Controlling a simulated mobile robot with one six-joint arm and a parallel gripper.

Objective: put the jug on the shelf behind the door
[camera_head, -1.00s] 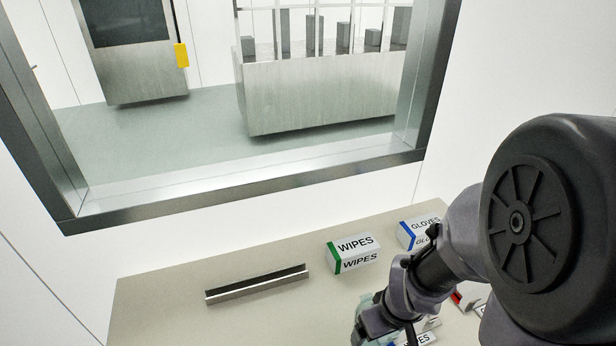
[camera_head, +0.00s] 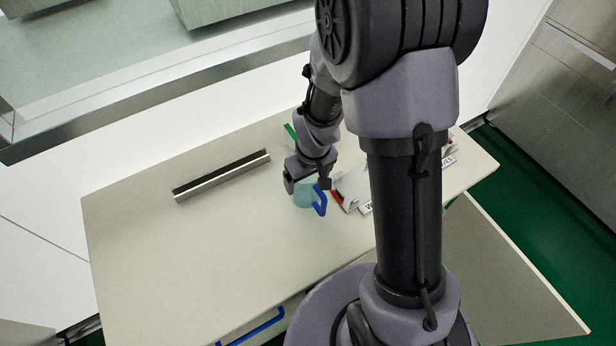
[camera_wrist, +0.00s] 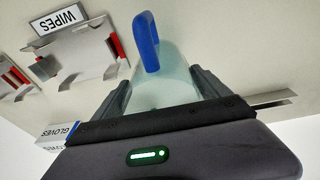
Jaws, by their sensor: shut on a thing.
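The jug (camera_head: 303,199) is pale teal and translucent with a blue handle (camera_head: 319,200). It is in my gripper (camera_head: 305,186), over the middle of the beige table top in the head view. In the wrist view the jug (camera_wrist: 168,88) sits between the two dark fingers, which are shut on it, with its blue handle pointing away from the palm. I cannot tell whether its base touches the table. A blue bar handle (camera_head: 256,328) shows on the table's front at the bottom of the head view. I cannot make out any shelf behind a door.
A metal rail (camera_head: 222,176) lies on the table (camera_head: 150,235) to the left. Metal holders (camera_wrist: 85,68) with red parts and a WIPES label (camera_wrist: 59,19) are beside the jug. A lower beige panel (camera_head: 505,285) extends at the right.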

